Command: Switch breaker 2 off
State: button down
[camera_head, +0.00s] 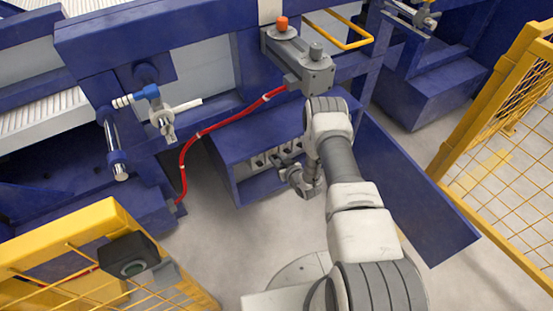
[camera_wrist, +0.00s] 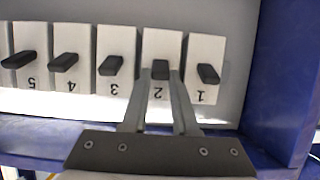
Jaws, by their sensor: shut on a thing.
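Breaker 2 (camera_wrist: 158,97) is a white module with a black lever, marked "2", in the breaker row in the wrist view. The numbers there appear upside down. My gripper (camera_wrist: 160,79) has one finger on each side of the lever of breaker 2 (camera_wrist: 160,69) and is shut on it. I cannot tell the lever's on or off position. In the head view my gripper (camera_head: 287,165) reaches into the blue breaker cabinet (camera_head: 232,150), and the arm and gripper hide part of the row.
Breaker 1 (camera_wrist: 204,52) is close on the right of breaker 2, breaker 3 (camera_wrist: 114,42) on the left, with more beyond. The cabinet's blue side wall (camera_wrist: 280,70) is at the right. The blue cabinet door (camera_head: 410,190) stands open. Yellow fences (camera_head: 100,225) flank the floor.

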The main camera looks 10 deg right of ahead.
jog(key=shift+f, duration=0.1)
jog(key=shift+s+d+f+t+y, duration=0.1)
jog(key=shift+f+t+y, duration=0.25)
jog(key=shift+t, duration=0.55)
jog(key=shift+s+f+t+y, duration=0.15)
jog(key=shift+f+t+y, duration=0.15)
jog(key=shift+t, duration=0.6)
jog(key=shift+s+d+f+t+y, duration=0.1)
jog(key=shift+f+t+y, duration=0.25)
jog(key=shift+t, duration=0.55)
jog(key=c, duration=0.7)
grip_release()
jog(key=shift+s+f, duration=0.1)
jog(key=shift+s, duration=0.15)
